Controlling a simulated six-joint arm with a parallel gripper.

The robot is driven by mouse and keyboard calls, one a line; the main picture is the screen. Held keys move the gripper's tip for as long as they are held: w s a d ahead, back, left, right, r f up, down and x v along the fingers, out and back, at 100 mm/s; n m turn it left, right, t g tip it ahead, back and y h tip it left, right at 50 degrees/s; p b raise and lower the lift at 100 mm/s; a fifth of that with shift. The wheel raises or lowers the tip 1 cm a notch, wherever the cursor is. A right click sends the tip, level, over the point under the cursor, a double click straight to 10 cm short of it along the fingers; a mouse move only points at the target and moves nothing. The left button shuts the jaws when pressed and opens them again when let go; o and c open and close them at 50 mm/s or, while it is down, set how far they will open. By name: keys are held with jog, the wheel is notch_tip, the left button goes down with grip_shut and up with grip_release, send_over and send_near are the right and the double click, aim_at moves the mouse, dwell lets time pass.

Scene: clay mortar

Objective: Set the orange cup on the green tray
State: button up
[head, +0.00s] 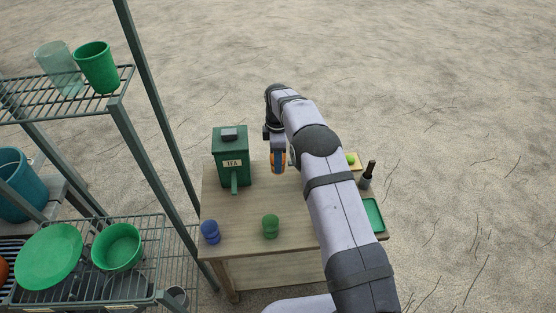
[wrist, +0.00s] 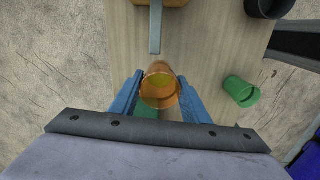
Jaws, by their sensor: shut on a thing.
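My gripper (wrist: 160,95) is shut on the orange cup (wrist: 160,84). In the wrist view, the see-through cup sits between the blue fingers, and a yellow-green tint shows inside it. In the head view, the orange cup (head: 279,158) shows as a strip beside a blue finger of my gripper (head: 280,163), over the back part of the table and right of the tea box. The green tray (head: 373,214) lies at the right end of the table. My arm passes in front of the table just left of the tray. The visible part of the tray looks empty.
A green tea box (head: 230,155) stands at the back left. A blue cup (head: 210,232) and a green cup (head: 270,226) stand near the front edge. A dark bottle-like thing (head: 367,174) and a green fruit (head: 351,159) are behind the tray. A shelf rack stands left.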

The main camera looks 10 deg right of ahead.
jog(key=s+d+r+m+b, duration=0.15)
jog(key=s+d+m, duration=0.25)
jog(key=s+m, duration=0.55)
jog(key=s+d+r+m, duration=0.3)
jog(key=s+m, duration=0.5)
jog(key=s, duration=0.3)
jog(key=s+d+m+p, duration=0.4)
jog(key=s+d+p, duration=0.55)
jog(key=p, duration=0.65)
jog(key=w+d+f+n+p, duration=0.1)
jog(key=w+d+f+n, duration=0.1)
jog(key=w+d+n, duration=0.3)
jog(key=w+d+f+n+p, duration=0.1)
jog(key=w+d+n, duration=0.4)
jog(key=n, duration=0.6)
jog(key=shift+w+f, duration=0.8)
jog(key=shift+w, duration=0.45)
jog(key=shift+f+n, duration=0.15)
jog(key=shift+n, duration=0.1)
